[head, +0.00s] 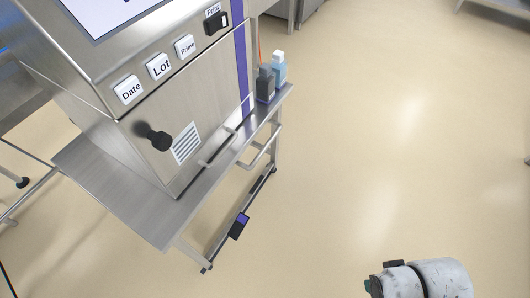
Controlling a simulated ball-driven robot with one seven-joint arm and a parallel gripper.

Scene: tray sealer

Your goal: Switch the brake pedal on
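A small black pedal with a purple top (239,226) sits low on the bottom rail of the steel cart, near its front right leg. It looks like the brake pedal; whether it is on or off cannot be told. Another small dark part (257,185) sits farther along the same rail. A worn white section of my arm shows at the lower right, well apart from the pedal. The fingers of my gripper are not in view.
The steel cart (150,220) carries a machine (185,110) with Date, Lot, Prime and Print buttons and a black knob (155,138). A handle (262,150) juts from the cart's side above the rail. Two bottles (266,84) stand at its back. The floor (370,170) to the right is clear.

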